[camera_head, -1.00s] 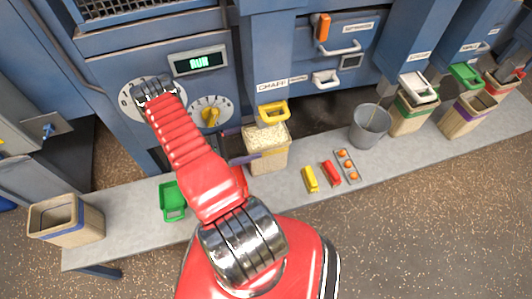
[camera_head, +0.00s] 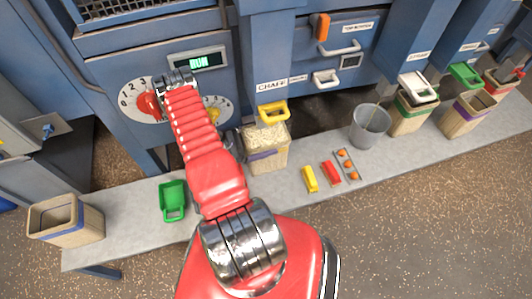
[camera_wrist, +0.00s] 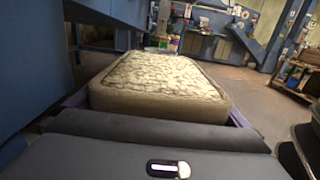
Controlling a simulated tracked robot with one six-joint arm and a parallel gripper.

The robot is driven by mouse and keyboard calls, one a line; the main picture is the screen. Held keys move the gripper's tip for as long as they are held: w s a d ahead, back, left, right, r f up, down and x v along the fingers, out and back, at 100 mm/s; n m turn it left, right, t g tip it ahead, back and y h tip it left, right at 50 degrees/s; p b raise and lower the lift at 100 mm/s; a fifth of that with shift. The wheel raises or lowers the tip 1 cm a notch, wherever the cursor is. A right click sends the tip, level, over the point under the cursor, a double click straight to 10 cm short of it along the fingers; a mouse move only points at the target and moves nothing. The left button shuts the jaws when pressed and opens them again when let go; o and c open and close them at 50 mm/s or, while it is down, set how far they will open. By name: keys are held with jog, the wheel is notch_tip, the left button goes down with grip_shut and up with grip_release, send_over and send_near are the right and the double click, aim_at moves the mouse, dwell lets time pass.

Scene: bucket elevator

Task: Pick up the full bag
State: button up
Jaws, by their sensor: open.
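The full bag (camera_head: 267,158) stands on the grey bench under the spout marked CHAFF. It is upright, tan with a purple band, and filled to the top with pale flaky stuff. In the wrist view the bag (camera_wrist: 160,88) fills the middle, close in front, its pale top visible. My gripper (camera_wrist: 165,120) is open at the bag's near side. Purple strips show along both sides of the bag there; I cannot tell whether they touch it. In the head view my red arm hides most of the gripper, with a dark part showing left of the bag.
A yellow clip (camera_head: 273,112) is on the spout just above the bag. A green scoop (camera_head: 173,199) and an open bag (camera_head: 66,221) are left. The blue machine rises behind.

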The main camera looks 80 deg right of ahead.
jog(key=shift+s+d, duration=0.2)
jog(key=shift+s, duration=0.15)
dwell(0.3)
jog(key=c, duration=1.8)
jog(key=shift+o, duration=0.2)
jog(key=shift+a+r, duration=0.1)
jog(key=s+a+r, duration=0.7)
jog(key=a+r, duration=0.1)
jog(key=a, duration=0.4)
jog(key=shift+s+d, duration=0.1)
